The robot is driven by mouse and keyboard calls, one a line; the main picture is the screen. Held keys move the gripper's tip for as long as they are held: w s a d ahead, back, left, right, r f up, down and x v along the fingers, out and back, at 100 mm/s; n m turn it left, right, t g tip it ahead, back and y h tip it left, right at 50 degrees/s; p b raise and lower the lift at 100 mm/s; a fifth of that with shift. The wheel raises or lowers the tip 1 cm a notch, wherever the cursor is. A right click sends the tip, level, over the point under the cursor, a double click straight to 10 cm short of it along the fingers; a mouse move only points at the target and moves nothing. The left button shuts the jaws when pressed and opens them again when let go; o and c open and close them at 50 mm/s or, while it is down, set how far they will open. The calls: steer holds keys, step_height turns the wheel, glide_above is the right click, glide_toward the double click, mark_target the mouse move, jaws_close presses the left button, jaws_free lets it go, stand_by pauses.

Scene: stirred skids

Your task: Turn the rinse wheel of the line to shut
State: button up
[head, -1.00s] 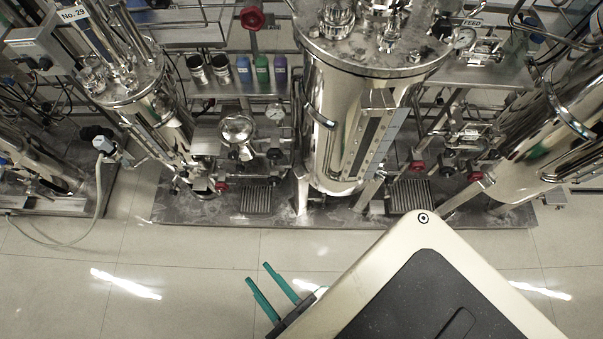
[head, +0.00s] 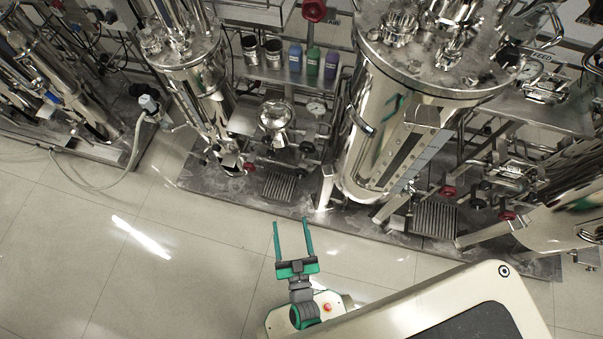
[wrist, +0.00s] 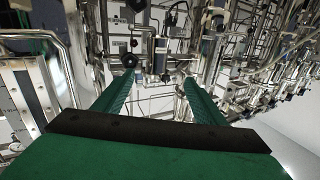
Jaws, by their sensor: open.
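No label reading rinse is legible, so I cannot tell which wheel is the rinse wheel. Red handwheels show at the top centre (head: 314,11), low at the small vessel (head: 249,167), and right of the large tank (head: 447,191). Small black wheels (head: 307,147) sit on the piping between the vessels. My gripper (head: 291,222) is open and empty over the floor in front of the skid, its green fingers pointing at the skid and apart from every wheel. In the wrist view, the open fingers (wrist: 158,90) face piping with a dark round knob (wrist: 129,60) beyond the left fingertip.
The large steel tank (head: 390,130) and the small vessel (head: 200,85) stand on the skid base (head: 345,222). Bottles (head: 295,58) and dark cups stand on a shelf. A grey hose (head: 137,140) hangs at left. The tiled floor (head: 110,270) in front is clear.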

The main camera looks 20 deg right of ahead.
mark_target(301, 175)
steer(key=w+d+f+m+g+h, duration=0.4)
steer(key=w+f+h, duration=0.3)
steer(key=w+f, duration=0.7)
steer(key=shift+t, duration=0.7)
steer(key=x, duration=0.7)
steer(key=d+x, duration=0.1)
steer(key=x, duration=0.3)
steer(key=shift+s+d+r, duration=0.1)
steer(key=shift+s+r, duration=0.05)
steer(key=shift+r, duration=0.05)
steer(key=c, duration=1)
